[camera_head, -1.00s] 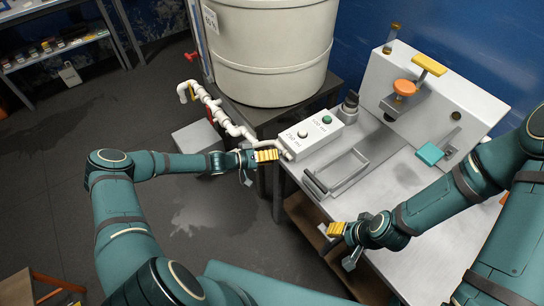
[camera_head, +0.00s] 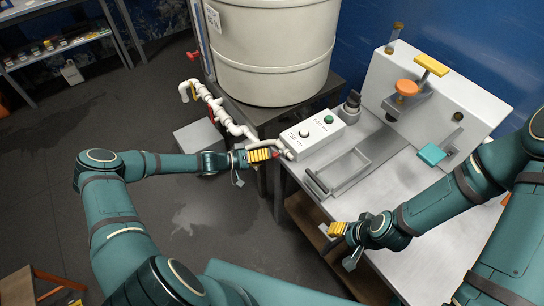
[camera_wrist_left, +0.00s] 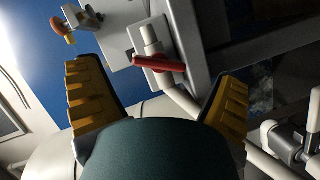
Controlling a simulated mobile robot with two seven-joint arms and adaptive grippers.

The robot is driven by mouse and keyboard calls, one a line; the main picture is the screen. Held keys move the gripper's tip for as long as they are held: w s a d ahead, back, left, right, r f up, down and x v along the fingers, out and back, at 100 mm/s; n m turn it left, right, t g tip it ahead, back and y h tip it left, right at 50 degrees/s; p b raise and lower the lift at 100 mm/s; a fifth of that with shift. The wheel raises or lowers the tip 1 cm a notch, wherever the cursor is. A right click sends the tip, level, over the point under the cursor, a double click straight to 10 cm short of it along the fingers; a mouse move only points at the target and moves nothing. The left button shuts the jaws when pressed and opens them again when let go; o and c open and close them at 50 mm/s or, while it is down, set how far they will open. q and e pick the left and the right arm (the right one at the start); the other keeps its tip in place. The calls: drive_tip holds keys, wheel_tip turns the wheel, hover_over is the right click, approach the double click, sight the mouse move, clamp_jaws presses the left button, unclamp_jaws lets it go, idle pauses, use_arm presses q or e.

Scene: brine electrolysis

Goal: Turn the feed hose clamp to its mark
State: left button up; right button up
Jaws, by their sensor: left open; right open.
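A red lever (camera_wrist_left: 158,63), which looks like the feed hose clamp, sits across a short white fitting (camera_wrist_left: 149,38) in the left wrist view. In the head view a small red part (camera_head: 276,154) shows at the tip of my left gripper (camera_head: 262,154). In the left wrist view my left gripper (camera_wrist_left: 158,78) is open, with the lever ahead between its yellow fingers and no clear contact. No mark can be made out. My right gripper (camera_head: 340,229) is open and empty by the bench's front edge.
White pipes (camera_head: 213,103) with red and yellow handles run beside the big cream tank (camera_head: 272,50). A white box with buttons (camera_head: 316,134) stands on the bench (camera_head: 400,255) close to my left gripper. A press with an orange knob (camera_head: 407,88) stands behind.

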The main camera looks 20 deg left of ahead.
sight(273, 156)
use_arm(q)
drive_tip(key=v, duration=0.9)
drive_tip(key=shift+c, duration=1.4)
drive_tip(key=shift+s+d+f, duration=0.1)
drive_tip(key=shift+s+d, duration=0.1)
drive_tip(key=shift+d, duration=0.1)
drive_tip(key=c, duration=0.6)
drive_tip(key=s+d+n+b, duration=0.1)
drive_tip(key=n, duration=0.1)
drive_tip(key=s+d+n+h+b, duration=0.1)
drive_tip(key=n, duration=0.1)
drive_tip(key=s+d+n+b, duration=0.1)
drive_tip(key=d+n, duration=0.1)
drive_tip(key=n, duration=0.1)
drive_tip(key=shift+f+t+h, duration=0.25)
drive_tip(key=shift+t+h, duration=0.05)
drive_tip(key=shift+c, duration=0.2)
drive_tip(key=w+d+n+t+y+b, duration=0.1)
drive_tip(key=w+n, duration=0.2)
drive_tip(key=n, duration=0.2)
drive_tip(key=w+d+f+n+t+y+b, duration=0.1)
drive_tip(key=w+d+n+t+b, duration=0.1)
drive_tip(key=w+n, duration=0.1)
drive_tip(key=w+d+n+t+y+b, duration=0.2)
drive_tip(key=w+n, duration=0.1)
drive_tip(key=n, duration=0.3)
drive_tip(key=shift+w+d+f+n, duration=0.25)
drive_tip(key=shift+w+n, duration=0.05)
drive_tip(key=shift+w, duration=0.1)
